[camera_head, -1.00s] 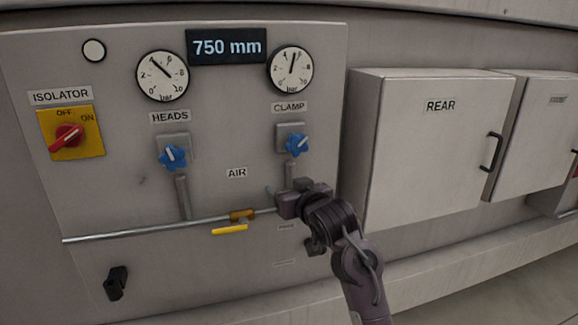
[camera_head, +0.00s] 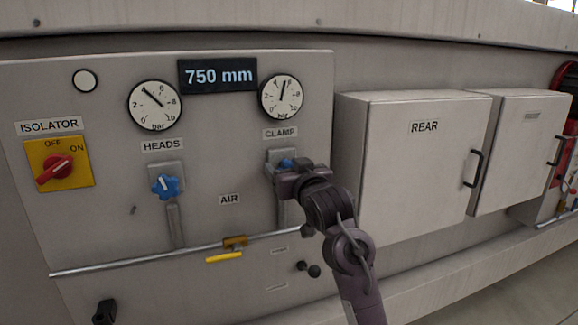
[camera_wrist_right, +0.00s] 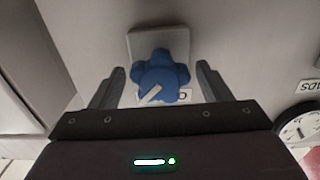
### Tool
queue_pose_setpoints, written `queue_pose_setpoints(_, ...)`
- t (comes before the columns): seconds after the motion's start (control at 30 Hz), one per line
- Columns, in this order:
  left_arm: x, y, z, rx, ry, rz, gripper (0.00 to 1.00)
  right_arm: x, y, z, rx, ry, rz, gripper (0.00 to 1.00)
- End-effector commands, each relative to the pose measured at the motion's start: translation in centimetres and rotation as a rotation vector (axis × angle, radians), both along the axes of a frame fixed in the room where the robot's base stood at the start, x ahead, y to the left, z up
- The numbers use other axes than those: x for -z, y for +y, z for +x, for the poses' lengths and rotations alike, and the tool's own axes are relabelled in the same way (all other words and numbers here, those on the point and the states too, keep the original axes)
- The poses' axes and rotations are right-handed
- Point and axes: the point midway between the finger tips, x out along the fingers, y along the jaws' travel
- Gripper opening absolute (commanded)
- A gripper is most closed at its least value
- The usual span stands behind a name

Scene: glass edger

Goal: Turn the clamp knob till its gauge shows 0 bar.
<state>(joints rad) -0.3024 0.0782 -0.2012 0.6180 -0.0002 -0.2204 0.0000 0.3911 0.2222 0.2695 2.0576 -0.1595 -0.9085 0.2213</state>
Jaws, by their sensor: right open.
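The blue clamp knob (camera_head: 287,164) sits under the CLAMP label, mostly hidden behind my right gripper in the head view. In the right wrist view the knob (camera_wrist_right: 160,77) shows with a white pointer line, on a grey square plate. My right gripper (camera_wrist_right: 155,85) is open, with one finger on each side of the knob; I cannot tell if either touches it. The clamp gauge (camera_head: 281,97) has its needle near the top, slightly right of upright, around 5 to 6 bar. My left gripper is not in view.
Left of the clamp knob is the blue HEADS knob (camera_head: 165,186) with its gauge (camera_head: 155,105). A pipe with a yellow lever (camera_head: 224,257) runs below. The red isolator switch (camera_head: 55,169) is far left. The REAR box (camera_head: 410,165) juts out at right.

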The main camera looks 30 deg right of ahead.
Motion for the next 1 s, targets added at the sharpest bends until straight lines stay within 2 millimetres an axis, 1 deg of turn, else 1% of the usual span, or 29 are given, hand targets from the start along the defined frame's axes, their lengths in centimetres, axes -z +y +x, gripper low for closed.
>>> queue_pose_setpoints(0.17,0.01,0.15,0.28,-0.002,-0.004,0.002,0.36,0.03,0.01,0.01,0.0,0.0,0.0,0.71)
queue_pose_setpoints(0.27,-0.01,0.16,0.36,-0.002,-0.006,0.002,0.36,0.03,0.01,0.0,0.0,0.0,0.0,0.59)
queue_pose_setpoints(0.5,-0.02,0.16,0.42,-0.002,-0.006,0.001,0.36,0.04,0.01,-0.01,0.0,0.0,0.0,0.28)
queue_pose_setpoints(0.53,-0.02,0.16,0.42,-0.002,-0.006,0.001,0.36,0.04,0.01,-0.01,0.0,0.0,0.0,0.26)
queue_pose_setpoints(0.77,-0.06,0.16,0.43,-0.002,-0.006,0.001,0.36,0.04,0.03,0.0,0.0,0.005,-0.022,0.26)
queue_pose_setpoints(1.0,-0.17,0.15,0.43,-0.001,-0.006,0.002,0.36,0.02,0.06,0.02,0.0,0.032,-0.132,0.26)
